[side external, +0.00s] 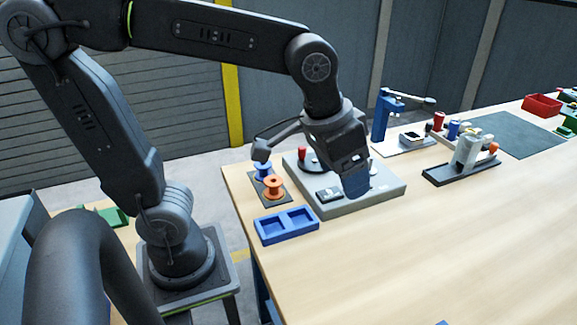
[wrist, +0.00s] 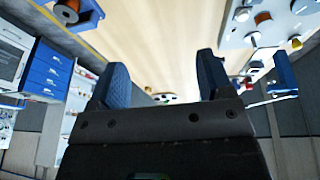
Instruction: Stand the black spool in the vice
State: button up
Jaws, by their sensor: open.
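My gripper (side external: 356,182) hangs over the grey coil-machine plate in the side external view. In the wrist view my gripper (wrist: 160,75) has its two blue fingers wide apart with nothing between them. I cannot make out a black spool for certain in either view. A grey clamp-like device (side external: 468,150) on a black base, which may be the vice, stands on the table to the right of my gripper, well apart from it. My gripper hides part of the plate behind it.
An orange spool (side external: 273,187) and a blue spool (side external: 262,170) stand on a dark holder at the table's left edge. A blue two-pocket tray (side external: 287,226) lies in front. A blue press (side external: 385,115) stands behind. The table's front right is largely clear.

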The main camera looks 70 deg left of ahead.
jog(key=s+a+f+t+y, duration=0.1)
jog(key=s+a+f+t, duration=0.1)
jog(key=s+a, duration=0.4)
jog(key=shift+s+a+f, duration=0.2)
jog(key=shift+s+a, duration=0.05)
jog(key=shift+a, duration=0.3)
